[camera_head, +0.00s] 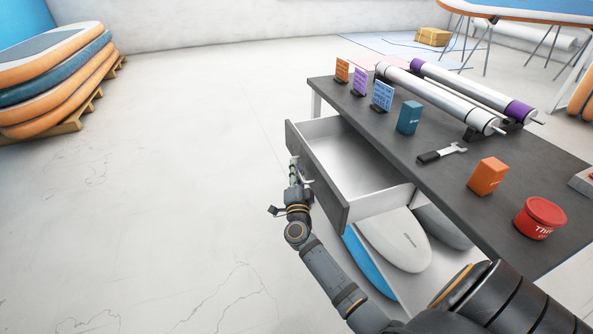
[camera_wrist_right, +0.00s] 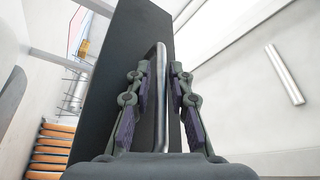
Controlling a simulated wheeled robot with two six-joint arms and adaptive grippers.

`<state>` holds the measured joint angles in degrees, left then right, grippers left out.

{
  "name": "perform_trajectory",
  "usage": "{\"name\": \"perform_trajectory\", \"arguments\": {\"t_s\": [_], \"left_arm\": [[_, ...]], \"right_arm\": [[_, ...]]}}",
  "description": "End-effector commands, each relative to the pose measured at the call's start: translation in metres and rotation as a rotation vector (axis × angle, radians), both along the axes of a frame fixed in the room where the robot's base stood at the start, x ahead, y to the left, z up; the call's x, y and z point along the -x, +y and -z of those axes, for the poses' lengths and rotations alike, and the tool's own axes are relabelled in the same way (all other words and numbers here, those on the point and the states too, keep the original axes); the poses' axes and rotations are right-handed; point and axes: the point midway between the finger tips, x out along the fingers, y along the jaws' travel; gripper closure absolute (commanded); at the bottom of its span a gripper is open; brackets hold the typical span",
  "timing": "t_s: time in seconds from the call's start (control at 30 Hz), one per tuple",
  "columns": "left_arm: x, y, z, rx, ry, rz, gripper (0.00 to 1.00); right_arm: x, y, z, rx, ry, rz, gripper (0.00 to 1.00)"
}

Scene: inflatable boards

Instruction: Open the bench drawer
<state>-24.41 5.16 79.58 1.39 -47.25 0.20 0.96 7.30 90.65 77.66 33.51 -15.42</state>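The dark bench (camera_head: 455,190) has its grey drawer (camera_head: 345,160) pulled well out to the left, and its light, empty inside shows. My right gripper (camera_head: 298,172) is at the outer face of the drawer front (camera_head: 318,182). In the right wrist view, a silver bar handle (camera_wrist_right: 161,95) runs between the two fingers of my right gripper (camera_wrist_right: 160,80). The fingers stand on either side of the handle with a narrow gap showing, so they look apart from it. My left gripper is not in view.
Boards (camera_head: 395,240) lie under the drawer. Stacked boards (camera_head: 55,75) stand far left. Floor left of the drawer is clear.

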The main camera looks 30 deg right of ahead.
Motion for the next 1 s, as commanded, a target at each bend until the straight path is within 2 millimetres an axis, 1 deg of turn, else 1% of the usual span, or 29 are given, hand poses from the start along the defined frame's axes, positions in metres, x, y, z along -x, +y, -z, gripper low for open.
{"name": "perform_trajectory", "arguments": {"t_s": [0.1,0.23,0.27,0.63,0.7,0.83,0.9,1.0], "left_arm": [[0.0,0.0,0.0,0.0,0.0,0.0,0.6],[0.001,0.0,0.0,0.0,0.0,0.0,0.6],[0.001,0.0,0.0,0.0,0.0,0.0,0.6],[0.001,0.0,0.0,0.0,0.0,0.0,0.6],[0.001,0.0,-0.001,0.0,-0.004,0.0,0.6],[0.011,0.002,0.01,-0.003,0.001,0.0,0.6],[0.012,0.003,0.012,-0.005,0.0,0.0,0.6],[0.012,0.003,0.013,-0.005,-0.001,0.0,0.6]], "right_arm": [[0.0,0.0,0.0,0.0,0.0,0.0,0.81],[0.0,0.0,0.0,0.0,0.0,0.0,0.98],[0.0,0.0,0.0,0.0,0.0,0.0,1.0],[0.0,0.001,0.0,-0.001,-0.001,0.0,1.0],[-0.002,0.009,0.0,-0.005,0.0,0.0,1.0],[-0.006,0.026,0.0,-0.005,0.0,0.0,1.0],[-0.007,0.03,0.0,-0.003,0.001,0.0,1.0],[-0.007,0.03,0.001,-0.001,0.0,-0.001,1.0]]}}
